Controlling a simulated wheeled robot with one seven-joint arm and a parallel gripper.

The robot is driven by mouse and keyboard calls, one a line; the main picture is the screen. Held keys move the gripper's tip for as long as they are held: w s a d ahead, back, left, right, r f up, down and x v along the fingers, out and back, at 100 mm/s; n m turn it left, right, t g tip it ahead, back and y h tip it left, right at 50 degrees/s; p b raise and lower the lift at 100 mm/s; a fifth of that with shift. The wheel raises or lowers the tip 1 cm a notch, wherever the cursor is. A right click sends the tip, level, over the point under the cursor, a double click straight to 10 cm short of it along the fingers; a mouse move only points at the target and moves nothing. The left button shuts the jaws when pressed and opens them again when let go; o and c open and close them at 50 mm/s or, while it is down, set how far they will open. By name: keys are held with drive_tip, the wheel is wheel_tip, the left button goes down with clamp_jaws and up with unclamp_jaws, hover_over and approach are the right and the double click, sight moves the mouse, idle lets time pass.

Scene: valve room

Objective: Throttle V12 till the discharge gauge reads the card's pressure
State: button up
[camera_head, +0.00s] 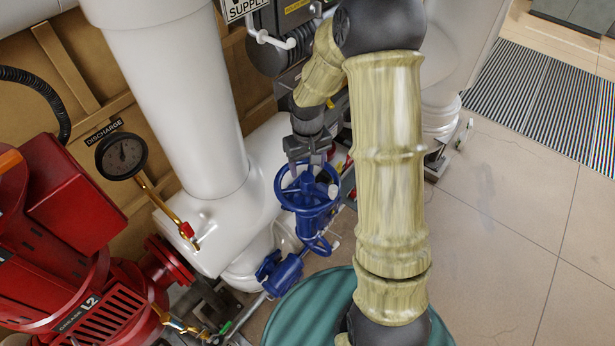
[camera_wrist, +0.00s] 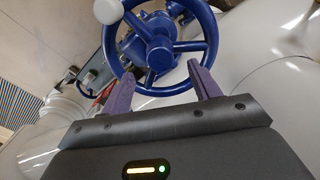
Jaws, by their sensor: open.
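The blue valve handwheel (camera_head: 283,200) stands low beside the white pipe, with a white knob (camera_head: 333,191) on its rim. No V12 tag is legible on it. My gripper (camera_head: 305,168) is open just above the wheel, pointing down at it. In the wrist view the same handwheel (camera_wrist: 206,30) lies ahead of the gripper (camera_wrist: 157,80), with the near rim between the two spread fingers; I cannot tell whether they touch it. The round discharge gauge (camera_head: 121,156) with a black face is at left under a "DISCHARGE" label; its reading is too small to tell. No pressure card is recognisable.
A red pump (camera_head: 60,245) fills the lower left. A thick white pipe (camera_head: 175,90) rises beside the valve. A green round drum top (camera_head: 305,310) stands close in front of it. The tiled floor (camera_head: 500,200) at right is clear, with a striped grating (camera_head: 545,95) beyond.

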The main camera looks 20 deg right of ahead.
drive_tip(key=n+p, duration=0.1)
drive_tip(key=n, duration=0.2)
drive_tip(key=shift+f, duration=0.1)
